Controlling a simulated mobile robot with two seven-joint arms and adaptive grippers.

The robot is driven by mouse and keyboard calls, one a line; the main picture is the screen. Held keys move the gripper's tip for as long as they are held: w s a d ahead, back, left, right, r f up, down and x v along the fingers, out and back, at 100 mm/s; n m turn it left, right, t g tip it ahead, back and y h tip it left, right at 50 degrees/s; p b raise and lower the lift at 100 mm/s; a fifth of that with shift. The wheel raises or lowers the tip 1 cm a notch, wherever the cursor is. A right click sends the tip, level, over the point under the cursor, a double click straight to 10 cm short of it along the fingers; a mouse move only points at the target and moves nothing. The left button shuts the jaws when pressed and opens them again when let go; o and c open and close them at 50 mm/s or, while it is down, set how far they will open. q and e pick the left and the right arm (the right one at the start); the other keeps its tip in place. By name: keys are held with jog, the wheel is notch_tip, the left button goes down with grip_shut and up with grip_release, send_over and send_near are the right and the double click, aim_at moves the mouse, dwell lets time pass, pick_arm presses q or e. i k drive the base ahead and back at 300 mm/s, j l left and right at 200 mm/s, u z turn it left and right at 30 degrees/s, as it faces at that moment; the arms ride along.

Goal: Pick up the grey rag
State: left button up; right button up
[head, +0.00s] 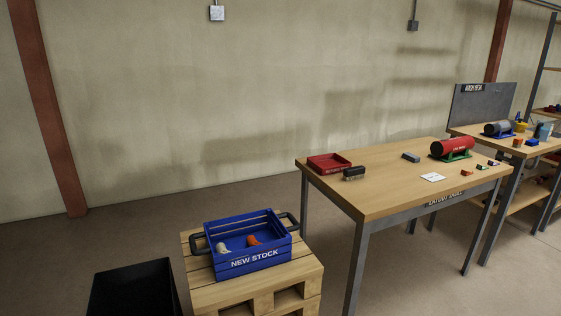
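I cannot make out a grey rag for certain. A small flat grey thing (410,157) lies on the nearer wooden table, left of the red cylinder; it is too small to tell if it is cloth. Neither of my grippers shows in the head view.
The nearer table (385,199) also bears a red tray (328,163), a dark block (354,174), and a red cylinder (452,148) on a green stand. A blue crate (247,264) sits on a pallet (207,297) beside a black bin (133,289). The wash desk (482,132) stands at right.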

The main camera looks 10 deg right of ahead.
aim_at(411, 157)
jog(key=i+l, duration=0.1)
jog(key=l, duration=0.35)
jog(key=i+l+u, duration=0.1)
jog(key=l, duration=0.4)
jog(key=i+l, duration=0.15)
jog(key=l, duration=0.35)
jog(key=i+l+u, duration=0.1)
jog(key=l, duration=0.85)
jog(key=i+u, duration=0.05)
